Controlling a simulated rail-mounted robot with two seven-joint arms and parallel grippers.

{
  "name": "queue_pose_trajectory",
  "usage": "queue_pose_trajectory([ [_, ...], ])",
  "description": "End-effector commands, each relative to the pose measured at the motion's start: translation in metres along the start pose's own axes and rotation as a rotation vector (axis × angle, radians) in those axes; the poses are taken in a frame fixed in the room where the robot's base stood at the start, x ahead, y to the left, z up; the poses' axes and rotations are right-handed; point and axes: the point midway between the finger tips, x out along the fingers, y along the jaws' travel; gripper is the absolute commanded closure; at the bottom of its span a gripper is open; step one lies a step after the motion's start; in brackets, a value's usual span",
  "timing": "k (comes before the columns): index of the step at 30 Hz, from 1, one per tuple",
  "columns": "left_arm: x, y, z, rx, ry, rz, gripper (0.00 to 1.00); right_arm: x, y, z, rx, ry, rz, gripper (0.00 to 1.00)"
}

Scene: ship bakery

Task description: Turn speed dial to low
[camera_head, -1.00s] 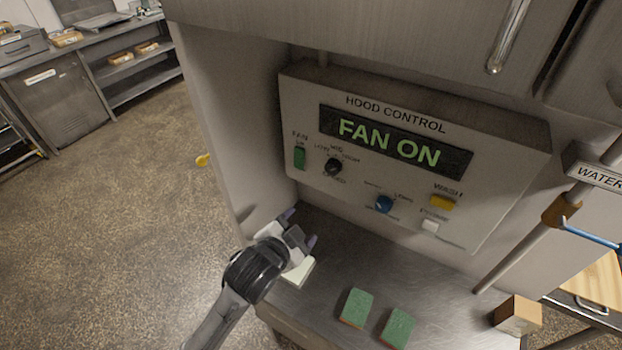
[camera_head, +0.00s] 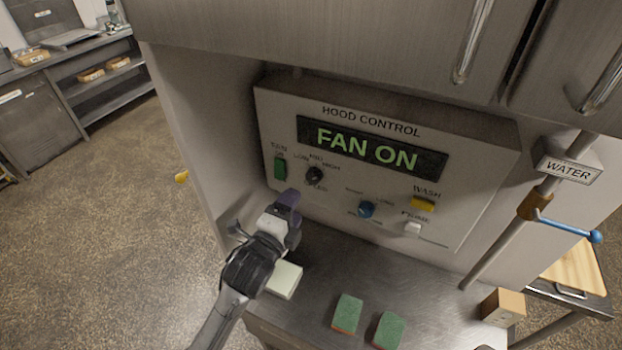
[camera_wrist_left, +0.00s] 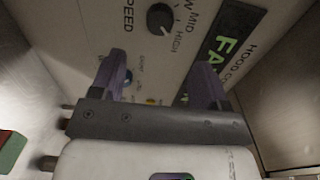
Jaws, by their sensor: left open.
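The hood control panel (camera_head: 390,115) is a grey box whose display (camera_head: 370,148) reads FAN ON. The black speed dial (camera_head: 314,175) sits at its left, under LOW, MID and HIGH marks. The dial also shows in the left wrist view (camera_wrist_left: 160,17), with SPEED, MID and HIGH printed around it. My left gripper (camera_head: 288,205) is below and slightly left of the dial, apart from it. In the left wrist view its two purple fingers (camera_wrist_left: 158,80) are spread with nothing held between them, and the dial is beyond them. My right gripper is not in view.
A green fan switch (camera_head: 280,168) is left of the dial. A blue knob (camera_head: 366,209), yellow wash button (camera_head: 423,203) and white switch (camera_head: 412,228) are to the right. Below are a pale block (camera_head: 285,280) and two green sponges (camera_head: 347,313). A water valve handle (camera_head: 572,228) is at right.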

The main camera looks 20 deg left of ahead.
Motion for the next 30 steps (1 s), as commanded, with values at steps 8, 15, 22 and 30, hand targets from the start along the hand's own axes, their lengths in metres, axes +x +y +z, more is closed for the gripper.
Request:
queue_pose_trajectory([
  [8,0.053,-0.001,0.0,-0.003,0.0,0.001,0.31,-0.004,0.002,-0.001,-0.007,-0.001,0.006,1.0],
  [15,0.084,-0.001,0.0,-0.002,0.0,0.001,0.31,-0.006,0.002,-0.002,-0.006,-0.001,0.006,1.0],
  [22,0.098,0.0,0.0,-0.002,0.0,0.0,0.31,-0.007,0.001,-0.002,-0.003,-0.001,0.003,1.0],
  [30,0.1,0.0,0.0,-0.002,0.0,0.0,0.31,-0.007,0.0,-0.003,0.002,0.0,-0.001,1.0],
])
